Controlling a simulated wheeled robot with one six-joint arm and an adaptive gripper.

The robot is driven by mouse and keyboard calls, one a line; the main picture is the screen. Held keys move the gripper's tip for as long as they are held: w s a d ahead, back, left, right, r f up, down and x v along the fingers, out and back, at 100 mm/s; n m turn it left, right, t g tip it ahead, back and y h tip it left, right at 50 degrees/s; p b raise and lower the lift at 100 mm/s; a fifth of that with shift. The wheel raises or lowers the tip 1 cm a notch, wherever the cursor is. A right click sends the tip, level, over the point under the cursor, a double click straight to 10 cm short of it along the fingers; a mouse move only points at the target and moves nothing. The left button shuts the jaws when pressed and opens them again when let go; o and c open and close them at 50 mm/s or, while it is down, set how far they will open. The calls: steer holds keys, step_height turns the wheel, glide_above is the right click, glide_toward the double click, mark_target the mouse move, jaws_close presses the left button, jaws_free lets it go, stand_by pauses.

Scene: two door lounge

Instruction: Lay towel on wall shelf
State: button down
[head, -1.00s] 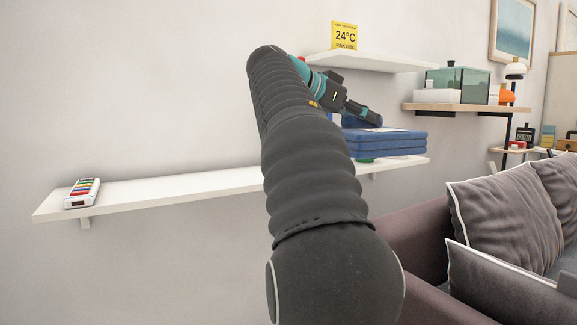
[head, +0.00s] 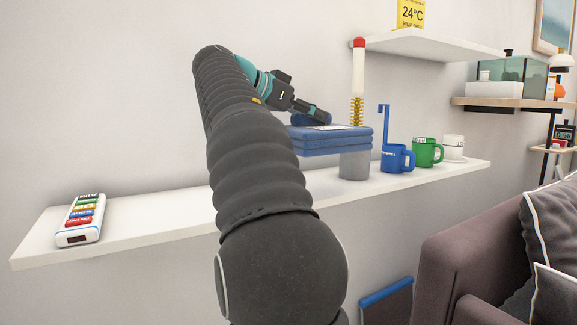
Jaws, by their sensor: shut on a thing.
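A folded blue towel (head: 330,142) hangs level in the air at the end of my arm, right of the picture's middle. My gripper (head: 316,117) is shut on it from above; the fingertips are partly hidden by a raised blue part of the towel. The long white wall shelf (head: 145,221) runs across the wall below. In the picture the towel overlaps the shelf's back edge and the top of a grey cylinder (head: 354,166) standing there. I cannot tell how much height lies between towel and cylinder. My arm hides the shelf's middle.
Right of the cylinder stand a blue mug (head: 397,157), a green mug (head: 428,152) and a white cup (head: 454,147). A multicoloured device (head: 82,220) lies at the left end. An upper shelf (head: 430,45) and sofa (head: 475,255) are at right.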

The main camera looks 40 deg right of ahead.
steer(key=shift+w+a+f+b, duration=0.2)
steer(key=shift+w+a+f, duration=0.65)
steer(key=shift+w+f, duration=0.6)
steer(key=shift+w+a+f+b, duration=0.2)
steer(key=shift+w+a+f, duration=0.6)
steer(key=shift+w+f, duration=0.7)
steer(key=shift+w+a+f+b, duration=0.2)
steer(key=shift+w+a+f, duration=0.75)
steer(key=shift+f, duration=0.9)
steer(key=shift+d, duration=0.1)
steer(key=shift+f, duration=0.2)
steer(key=c, duration=0.8)
jaws_free()
steer(key=shift+r, duration=0.1)
steer(key=shift+w+r, duration=0.1)
steer(key=shift+r, duration=0.05)
steer(key=p+v, duration=0.1)
steer(key=v, duration=1.1)
steer(key=shift+p, duration=0.3)
